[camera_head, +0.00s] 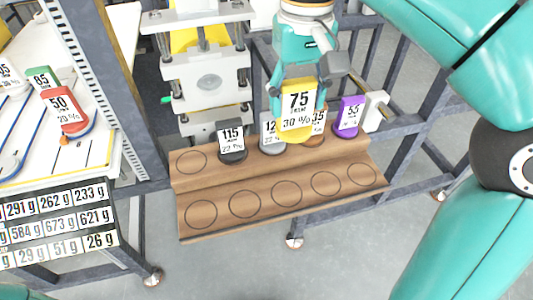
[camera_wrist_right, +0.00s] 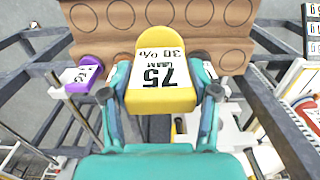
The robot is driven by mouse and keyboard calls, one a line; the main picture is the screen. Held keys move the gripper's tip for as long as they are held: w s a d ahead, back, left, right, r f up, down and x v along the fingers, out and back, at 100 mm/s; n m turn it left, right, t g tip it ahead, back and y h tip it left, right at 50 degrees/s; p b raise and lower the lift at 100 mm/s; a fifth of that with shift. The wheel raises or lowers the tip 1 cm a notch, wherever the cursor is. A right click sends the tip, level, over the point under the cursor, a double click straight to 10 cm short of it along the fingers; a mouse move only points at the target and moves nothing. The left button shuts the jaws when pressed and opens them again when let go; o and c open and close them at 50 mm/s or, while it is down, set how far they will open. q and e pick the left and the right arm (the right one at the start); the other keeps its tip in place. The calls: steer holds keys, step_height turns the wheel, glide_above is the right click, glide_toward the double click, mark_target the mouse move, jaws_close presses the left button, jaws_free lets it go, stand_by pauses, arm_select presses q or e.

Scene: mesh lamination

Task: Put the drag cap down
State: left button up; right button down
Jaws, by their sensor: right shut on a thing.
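A yellow drag cap (camera_head: 297,124) with a white label reading 75 and 30 % is between the fingers of my right gripper (camera_head: 298,98). The gripper is shut on it. In the wrist view the yellow cap (camera_wrist_right: 160,98) sits upright between both fingertips. In the head view it hangs in front of the rear row of the wooden rack (camera_head: 251,182), partly covering the grey and brown caps there. Whether its base touches the rack cannot be told. My left gripper is not in view.
The rear row holds a black 115 cap (camera_head: 231,152), a grey cap (camera_head: 268,142), a brown cap (camera_head: 318,128) and a purple 55 cap (camera_head: 346,125). Its left end circle and the front row's circles are empty. A press (camera_head: 208,80) stands behind. Red and green caps lie on the left table.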

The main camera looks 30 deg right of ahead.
mark_target(294, 125)
steer(key=shift+w+f, duration=0.15)
steer(key=shift+f, duration=0.1)
steer(key=shift+f+b, duration=1.75)
steer(key=shift+f, duration=7.9)
steer(key=shift+c, duration=1.4)
jaws_free()
steer(key=shift+f, duration=0.1)
step_height(294, 125, up, 12)
steer(key=shift+r+p, duration=0.1)
steer(key=shift+p, duration=0.7)
